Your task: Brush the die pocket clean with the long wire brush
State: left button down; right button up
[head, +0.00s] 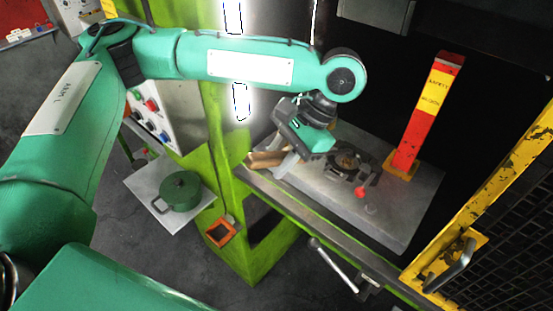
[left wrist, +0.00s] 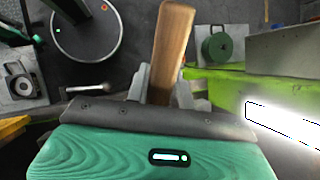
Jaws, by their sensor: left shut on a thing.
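My left gripper (head: 285,162) is over the press bed, to the left of the die, and is shut on the wooden handle of the wire brush (head: 264,159). In the left wrist view the brush handle (left wrist: 173,45) stands up between the grey fingers of the left gripper (left wrist: 165,88). The brush's bristles cannot be made out in either view. The die (head: 346,161), dark with a brownish round pocket, sits on the grey bed to the right of the gripper. My right gripper is not in view.
A red-and-yellow safety block (head: 423,118) stands on the bed behind and right of the die. A yellow mesh guard (head: 500,200) bounds the right side.

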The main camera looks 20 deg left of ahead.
pick_arm(q)
jog(key=shift+s, duration=0.15)
jog(key=shift+s+a, duration=0.25)
jog(key=shift+s, duration=0.4)
jog(key=shift+w, duration=0.2)
jog(key=shift+w+d, duration=0.25)
jog(key=shift+w, duration=0.35)
jog(key=shift+s, duration=0.15)
jog(key=shift+s+a, duration=0.25)
jog(key=shift+s, duration=0.35)
jog(key=shift+w+d, duration=0.1)
jog(key=shift+w, duration=0.1)
jog(key=shift+w+d, duration=0.15)
jog(key=shift+w, duration=0.3)
